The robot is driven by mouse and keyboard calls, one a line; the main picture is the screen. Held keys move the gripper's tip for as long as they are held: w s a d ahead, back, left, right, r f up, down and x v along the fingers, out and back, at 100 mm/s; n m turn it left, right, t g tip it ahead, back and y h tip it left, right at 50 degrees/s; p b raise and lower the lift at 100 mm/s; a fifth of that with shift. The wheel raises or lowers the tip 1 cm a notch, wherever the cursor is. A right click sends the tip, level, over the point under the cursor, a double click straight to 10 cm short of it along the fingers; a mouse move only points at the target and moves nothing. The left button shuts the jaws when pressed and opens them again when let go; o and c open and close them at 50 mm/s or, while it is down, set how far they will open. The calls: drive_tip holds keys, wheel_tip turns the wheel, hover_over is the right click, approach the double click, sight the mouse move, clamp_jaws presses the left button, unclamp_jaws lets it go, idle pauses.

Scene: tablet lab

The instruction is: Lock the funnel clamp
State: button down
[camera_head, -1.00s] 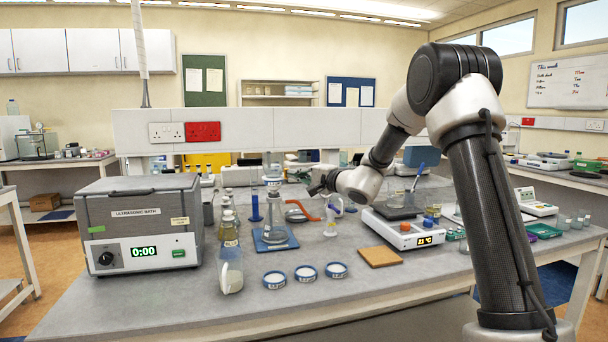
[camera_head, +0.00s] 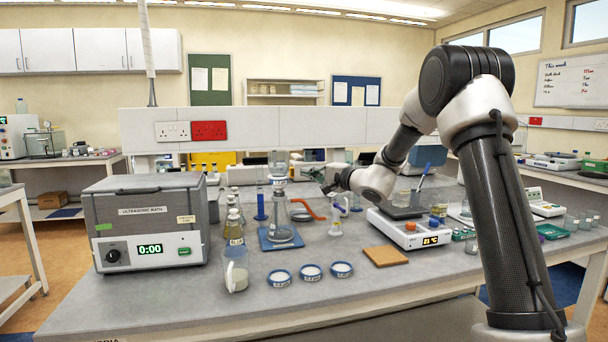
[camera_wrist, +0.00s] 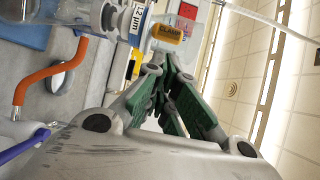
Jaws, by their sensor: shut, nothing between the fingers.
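The filter flask (camera_head: 281,235) stands upright on a blue mat (camera_head: 268,243) near the middle of the bench. A clear funnel (camera_head: 278,166) sits above it, and an orange hose leads from its side.
The orange hose (camera_head: 304,214) runs to a small white-topped trap (camera_head: 335,222) below my gripper. Bottles (camera_head: 233,228) stand left of the flask, small dishes (camera_head: 311,272) in front. A hotplate (camera_head: 408,232) is to the right.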

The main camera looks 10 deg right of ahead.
drive_tip(key=s, duration=0.9)
drive_tip(key=shift+s+a, duration=0.25)
drive_tip(key=shift+s, duration=0.15)
